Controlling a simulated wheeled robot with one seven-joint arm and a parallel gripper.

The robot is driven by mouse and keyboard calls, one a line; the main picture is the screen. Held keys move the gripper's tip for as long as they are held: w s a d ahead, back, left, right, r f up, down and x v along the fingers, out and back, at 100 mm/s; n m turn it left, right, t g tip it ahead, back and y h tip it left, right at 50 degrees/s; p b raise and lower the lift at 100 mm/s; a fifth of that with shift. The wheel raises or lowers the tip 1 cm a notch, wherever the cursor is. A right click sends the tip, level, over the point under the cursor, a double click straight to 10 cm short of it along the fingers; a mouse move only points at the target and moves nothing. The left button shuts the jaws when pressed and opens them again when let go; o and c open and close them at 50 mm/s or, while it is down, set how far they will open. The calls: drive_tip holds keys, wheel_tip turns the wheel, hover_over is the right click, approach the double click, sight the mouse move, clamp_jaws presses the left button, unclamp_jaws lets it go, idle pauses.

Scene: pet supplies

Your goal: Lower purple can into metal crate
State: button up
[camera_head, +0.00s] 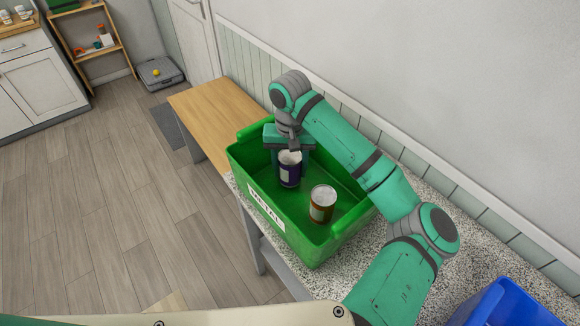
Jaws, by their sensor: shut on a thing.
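A purple can (290,175) with a pale top is inside the green metal crate (265,214), whose front carries a white "METAL" label. My gripper (291,158) reaches down into the crate from above and is shut on the purple can, which looks upright. Whether the can touches the crate floor I cannot tell. An orange-brown can (322,204) stands in the crate to the right of the purple can, apart from it.
The crate stands on a speckled counter (455,235) against the wall. A wooden tabletop (215,104) adjoins at the left. A blue bin (508,305) is at the bottom right. Bare crate floor shows around the orange-brown can.

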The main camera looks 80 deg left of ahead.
drive_tip(key=o, duration=1.1)
wheel_tip(320, 180, up, 11)
drive_tip(key=shift+f, duration=0.1)
